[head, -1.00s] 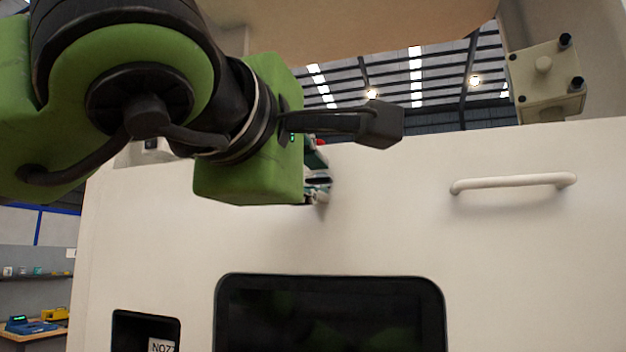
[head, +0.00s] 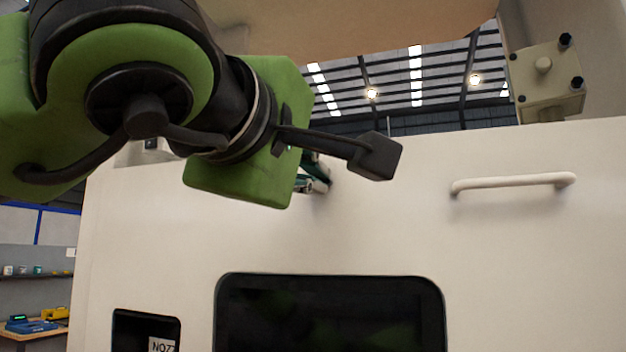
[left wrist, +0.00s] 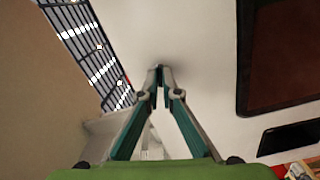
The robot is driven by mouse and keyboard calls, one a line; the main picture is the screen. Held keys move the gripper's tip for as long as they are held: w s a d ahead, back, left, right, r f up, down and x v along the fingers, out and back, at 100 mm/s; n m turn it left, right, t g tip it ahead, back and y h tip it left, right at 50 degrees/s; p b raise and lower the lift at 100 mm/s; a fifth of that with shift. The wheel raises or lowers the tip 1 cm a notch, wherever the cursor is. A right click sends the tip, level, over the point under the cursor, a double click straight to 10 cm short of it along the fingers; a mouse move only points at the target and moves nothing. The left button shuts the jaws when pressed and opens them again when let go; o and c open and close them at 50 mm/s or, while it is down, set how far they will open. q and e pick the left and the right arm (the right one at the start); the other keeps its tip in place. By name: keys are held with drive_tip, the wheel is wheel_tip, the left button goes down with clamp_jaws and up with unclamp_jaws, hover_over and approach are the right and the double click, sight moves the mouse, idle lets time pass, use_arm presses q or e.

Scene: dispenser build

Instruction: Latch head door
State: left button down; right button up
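The head door appears to be the large off-white panel (head: 380,230) in the head view, with a pale bar handle (head: 514,184) at right and a dark window (head: 330,312) below. Its top edge lies below a gap. My left gripper (head: 320,186) is close in front of the panel's upper part, left of the handle and partly hidden by my wrist. In the left wrist view its fingertips (left wrist: 161,72) come together close to the white panel surface (left wrist: 200,60). No held object shows between them. I cannot make out a latch at the tips. My right gripper is not in view.
A tan body (head: 350,25) hangs above the gap. A small dark opening with a label (head: 146,330) is at lower left. A workbench (head: 35,328) stands far left.

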use_arm(q)
drive_tip(key=shift+m+p, duration=1.8)
drive_tip(key=shift+m, duration=5.8)
drive_tip(key=c, duration=2.3)
unclamp_jaws()
